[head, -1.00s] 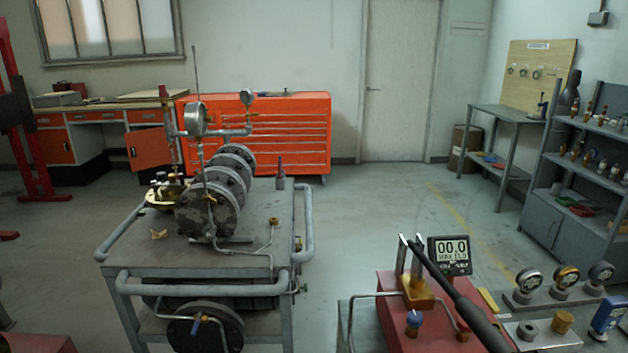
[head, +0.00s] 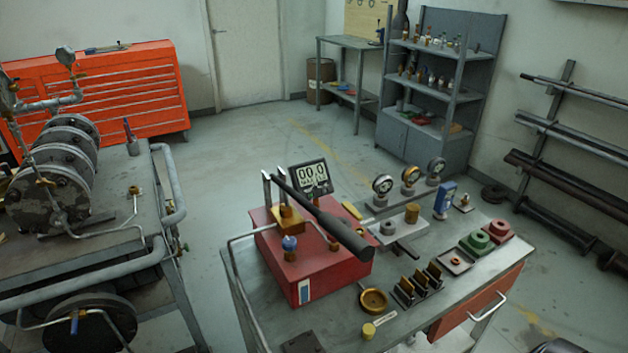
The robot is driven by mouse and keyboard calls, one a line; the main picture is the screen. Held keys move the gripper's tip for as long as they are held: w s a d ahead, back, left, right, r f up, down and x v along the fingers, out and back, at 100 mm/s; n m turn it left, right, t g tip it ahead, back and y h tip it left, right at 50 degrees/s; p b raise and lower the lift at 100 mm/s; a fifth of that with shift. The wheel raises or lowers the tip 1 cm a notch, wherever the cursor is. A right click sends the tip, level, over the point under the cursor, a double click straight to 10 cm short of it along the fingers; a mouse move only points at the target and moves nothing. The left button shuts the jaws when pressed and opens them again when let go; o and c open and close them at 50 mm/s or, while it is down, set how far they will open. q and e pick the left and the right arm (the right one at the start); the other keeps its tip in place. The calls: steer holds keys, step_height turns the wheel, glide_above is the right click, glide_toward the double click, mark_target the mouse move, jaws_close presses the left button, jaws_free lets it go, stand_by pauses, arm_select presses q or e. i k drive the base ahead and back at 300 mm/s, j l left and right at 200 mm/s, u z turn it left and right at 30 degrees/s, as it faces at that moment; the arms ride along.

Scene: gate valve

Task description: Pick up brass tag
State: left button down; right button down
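I cannot pick out the brass tag for certain in the head view. Several small brass-coloured pieces show on the grey workbench (head: 236,285): a round brass dish (head: 374,300), a small yellow-brass cylinder (head: 368,331) in front of it, and a flat yellow piece (head: 352,210) behind the red pump box. Several dark upright plates with brass-coloured edges (head: 419,284) stand beside the dish. Neither of my grippers is in view.
Gauges (head: 410,178) stand behind. The valve cart (head: 115,243) is at left, with open floor between. Grey shelves (head: 430,100) stand at the back.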

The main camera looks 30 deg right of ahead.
mark_target(406, 285)
steer(key=l+u, duration=0.1)
steer(key=u, duration=0.4)
steer(key=k+l+u, duration=0.1)
steer(key=l+u, duration=0.2)
steer(key=k+l+u, duration=0.3)
steer(key=l, duration=0.15)
steer(key=k+l+u, duration=0.1)
steer(key=l+u, duration=0.25)
steer(key=k+l+u, duration=0.4)
steer(key=k+l, duration=2.05)
steer(key=k, duration=0.1)
